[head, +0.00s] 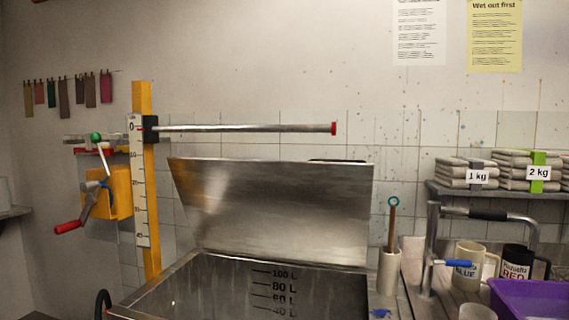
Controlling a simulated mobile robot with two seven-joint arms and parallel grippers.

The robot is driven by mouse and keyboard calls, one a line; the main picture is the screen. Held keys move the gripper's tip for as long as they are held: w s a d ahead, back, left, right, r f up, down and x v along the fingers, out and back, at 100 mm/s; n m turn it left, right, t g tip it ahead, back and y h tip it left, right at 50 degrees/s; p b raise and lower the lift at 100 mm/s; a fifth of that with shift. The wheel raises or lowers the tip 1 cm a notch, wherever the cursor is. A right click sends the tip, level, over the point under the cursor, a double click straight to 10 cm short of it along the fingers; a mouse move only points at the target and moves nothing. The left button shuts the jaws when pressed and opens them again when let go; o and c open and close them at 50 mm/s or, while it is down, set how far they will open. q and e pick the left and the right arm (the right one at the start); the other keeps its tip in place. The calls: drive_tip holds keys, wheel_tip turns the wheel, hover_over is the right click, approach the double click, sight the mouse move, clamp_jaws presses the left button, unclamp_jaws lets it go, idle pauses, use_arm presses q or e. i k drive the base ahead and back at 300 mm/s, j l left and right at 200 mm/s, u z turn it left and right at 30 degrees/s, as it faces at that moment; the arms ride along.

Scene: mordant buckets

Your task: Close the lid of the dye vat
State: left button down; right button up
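The dye vat (178,289) is a steel tank at the bottom centre, with litre marks on its inner wall. Its lid (275,210) is a flat steel panel that stands raised at the back of the vat, tilted up and open. The inside of the vat shows below the lid; its bottom is out of frame. Neither of my grippers is in view.
A yellow post (146,200) with a crank (90,205) stands left of the vat, and its steel bar (245,128) extends over the lid. Right of the vat are a white holder (389,272), a tap (432,250), mugs (473,265) and a purple tub (530,300).

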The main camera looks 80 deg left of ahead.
sight(315, 212)
drive_tip(key=u, duration=1.75)
